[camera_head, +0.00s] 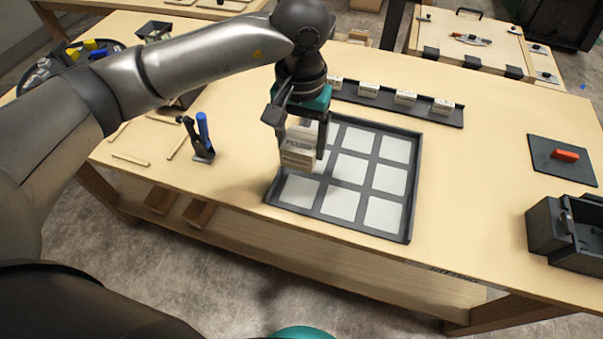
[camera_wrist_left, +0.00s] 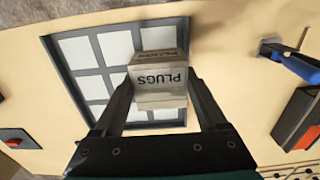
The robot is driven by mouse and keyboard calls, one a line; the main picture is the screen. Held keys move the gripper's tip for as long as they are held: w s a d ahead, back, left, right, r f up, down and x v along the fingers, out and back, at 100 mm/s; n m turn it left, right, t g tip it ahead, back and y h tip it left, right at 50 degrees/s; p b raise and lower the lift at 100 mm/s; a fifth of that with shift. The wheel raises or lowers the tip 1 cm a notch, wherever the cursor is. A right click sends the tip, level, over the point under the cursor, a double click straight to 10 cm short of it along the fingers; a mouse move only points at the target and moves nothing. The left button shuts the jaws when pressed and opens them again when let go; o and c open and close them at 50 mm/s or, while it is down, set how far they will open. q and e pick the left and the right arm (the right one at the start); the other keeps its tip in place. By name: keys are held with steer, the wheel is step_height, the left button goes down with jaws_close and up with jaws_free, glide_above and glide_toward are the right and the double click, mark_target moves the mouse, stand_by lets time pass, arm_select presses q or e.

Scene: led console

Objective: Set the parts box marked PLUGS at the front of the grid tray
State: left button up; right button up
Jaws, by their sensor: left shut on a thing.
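My left gripper (camera_head: 296,135) is shut on the PLUGS box (camera_head: 297,158), a small pale box with a dark-lettered label. The box is held above the left side of the grid tray (camera_head: 412,190), a dark-framed tray with white square cells. In the left wrist view the PLUGS box (camera_wrist_left: 160,88) sits between the two fingers of the left gripper (camera_wrist_left: 160,105), its lettering upside down. The grid tray (camera_wrist_left: 82,78) shows beneath it, and the cells in view are bare. The box hides part of the tray. My right gripper is not in view.
Several pale boxes (camera_head: 405,97) stand on a dark strip (camera_head: 385,103) behind the tray. A blue-handled tool (camera_head: 203,135) stands to the left. A dark pad with a red piece (camera_head: 566,155) and a dark bin (camera_head: 565,230) are at the right. Bare tabletop surrounds the tray.

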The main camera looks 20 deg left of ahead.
arm_select(q)
step_height(320, 180, down, 10)
steer(key=shift+f+b, duration=0.1)
steer(key=shift+b, duration=0.2)
steer(key=shift+f, duration=0.15)
steer(key=o, duration=1.2)
steer(key=shift+c, duration=0.2)
step_height(320, 180, up, 12)
steer(key=shift+r+p, duration=0.2)
steer(key=shift+p, duration=0.1)
